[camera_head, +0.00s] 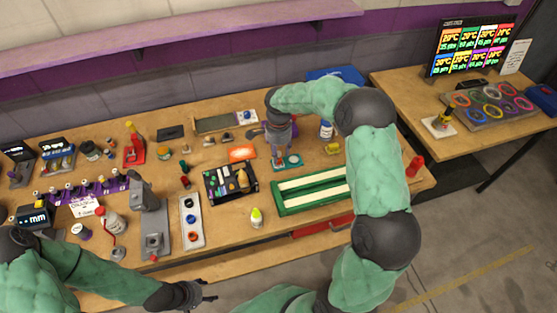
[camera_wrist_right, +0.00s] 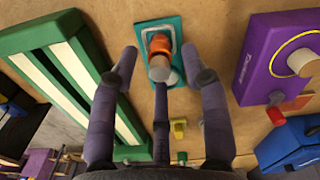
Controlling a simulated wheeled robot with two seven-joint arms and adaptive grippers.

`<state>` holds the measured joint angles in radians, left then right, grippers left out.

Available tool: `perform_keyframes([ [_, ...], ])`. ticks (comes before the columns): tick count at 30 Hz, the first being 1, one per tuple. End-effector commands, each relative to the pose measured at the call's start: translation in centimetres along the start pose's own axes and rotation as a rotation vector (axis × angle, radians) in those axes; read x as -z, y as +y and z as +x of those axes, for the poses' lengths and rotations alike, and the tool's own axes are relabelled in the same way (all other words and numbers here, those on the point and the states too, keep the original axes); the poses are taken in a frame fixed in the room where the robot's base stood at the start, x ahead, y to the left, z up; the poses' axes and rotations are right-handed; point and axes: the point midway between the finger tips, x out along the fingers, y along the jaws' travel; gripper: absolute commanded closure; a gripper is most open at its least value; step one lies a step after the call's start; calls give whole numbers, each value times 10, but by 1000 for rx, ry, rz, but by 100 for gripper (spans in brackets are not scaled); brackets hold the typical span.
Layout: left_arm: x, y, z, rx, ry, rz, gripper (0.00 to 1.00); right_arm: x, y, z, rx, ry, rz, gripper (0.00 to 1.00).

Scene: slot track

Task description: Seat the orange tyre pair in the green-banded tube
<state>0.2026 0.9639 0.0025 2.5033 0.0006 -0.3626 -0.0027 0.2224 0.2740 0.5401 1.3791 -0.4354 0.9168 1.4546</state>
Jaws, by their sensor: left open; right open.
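My right gripper (camera_head: 280,152) is over a small teal tray (camera_head: 292,160) on the long bench. In the right wrist view the gripper (camera_wrist_right: 158,75) is open, its purple-grey fingers spread on either side of an orange piece (camera_wrist_right: 159,44) on the teal tray (camera_wrist_right: 174,22). A grey round end shows below the orange piece. I see no clear grip on it. My left gripper (camera_head: 207,292) is open and empty beyond the bench's front edge. I cannot pick out a green-banded tube for certain; a grey rack with coloured rings (camera_head: 487,108) stands on the right table.
A green tray with pale strips (camera_head: 312,190) lies right of the black tray (camera_head: 230,182). A grey press (camera_head: 150,215) and a white strip of parts (camera_head: 191,220) stand to the left. A lit screen (camera_head: 470,48) stands behind the rack.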

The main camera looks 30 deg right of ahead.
Motion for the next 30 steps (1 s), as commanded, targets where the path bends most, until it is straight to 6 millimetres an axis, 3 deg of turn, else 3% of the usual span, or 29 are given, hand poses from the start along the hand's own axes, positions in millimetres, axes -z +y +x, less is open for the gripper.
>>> perform_keyframes([
  [5,0,0,-1,0,0,0,43,0,0,-1,1,0,0,54],
  [10,0,0,-1,0,0,0,43,0,0,-1,1,0,0,100],
  [23,0,0,-1,0,0,0,43,0,0,-3,1,0,0,100],
  [30,0,2,-6,0,0,0,43,0,-1,-23,4,1,0,100],
])
